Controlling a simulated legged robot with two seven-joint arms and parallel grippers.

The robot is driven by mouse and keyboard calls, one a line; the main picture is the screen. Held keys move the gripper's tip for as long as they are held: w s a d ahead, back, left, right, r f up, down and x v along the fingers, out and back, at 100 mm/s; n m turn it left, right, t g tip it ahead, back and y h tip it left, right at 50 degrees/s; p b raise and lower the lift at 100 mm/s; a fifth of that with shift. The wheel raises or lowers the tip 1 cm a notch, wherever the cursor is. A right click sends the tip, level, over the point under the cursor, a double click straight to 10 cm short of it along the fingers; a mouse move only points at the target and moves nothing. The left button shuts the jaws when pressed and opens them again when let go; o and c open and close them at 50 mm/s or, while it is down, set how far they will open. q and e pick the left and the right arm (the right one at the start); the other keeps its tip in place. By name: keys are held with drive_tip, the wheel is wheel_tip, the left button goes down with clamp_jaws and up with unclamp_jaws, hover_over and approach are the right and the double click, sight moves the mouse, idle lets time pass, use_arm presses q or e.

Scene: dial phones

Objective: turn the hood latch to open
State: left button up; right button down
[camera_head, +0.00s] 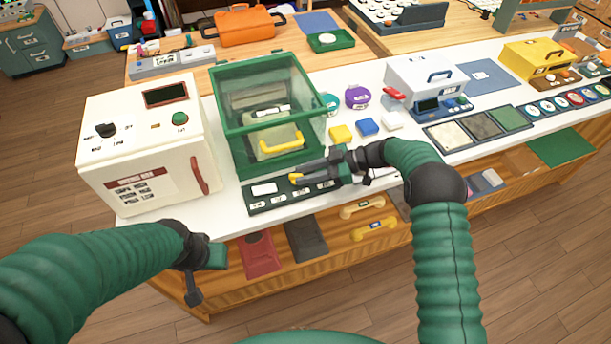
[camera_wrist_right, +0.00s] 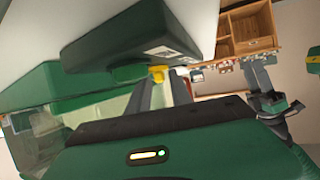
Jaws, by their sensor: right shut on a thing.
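The green hood with clear panes (camera_head: 228,130) stands on the white counter, its lid down. A yellow handle (camera_head: 283,143) shows at its front. Below it is a dark green panel (camera_head: 262,203) with white labels. My right gripper (camera_head: 299,178) reaches in from the right, its fingers shut on a small yellow latch at this panel. In the right wrist view the yellow latch (camera_wrist_right: 158,72) shows at the fingertips, with the dark green panel (camera_wrist_right: 135,45) beside it. The latch is mostly covered by the fingers. My left gripper (camera_head: 198,262) hangs low before the counter's front edge, its fingers unclear.
A white machine (camera_head: 150,150) stands left of the hood. Yellow, blue and white blocks (camera_head: 367,127) lie to its right, near a white box (camera_head: 425,78). An open shelf below the counter holds a red tray (camera_head: 260,258) and handsets (camera_head: 373,230).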

drive_tip(key=shift+w+f+n+g, duration=0.1)
drive_tip(key=shift+f+n+g, duration=0.05)
drive_tip(key=shift+n+g, duration=0.3)
drive_tip(key=shift+b, duration=0.3)
drive_tip(key=c, duration=1.4)
unclamp_jaws()
drive_tip(key=shift+w, duration=0.1)
drive_tip(key=shift+c, duration=0.2)
drive_tip(key=v, duration=1.7)
drive_tip(key=shift+b, duration=0.4)
drive_tip(key=shift+w, duration=0.15)
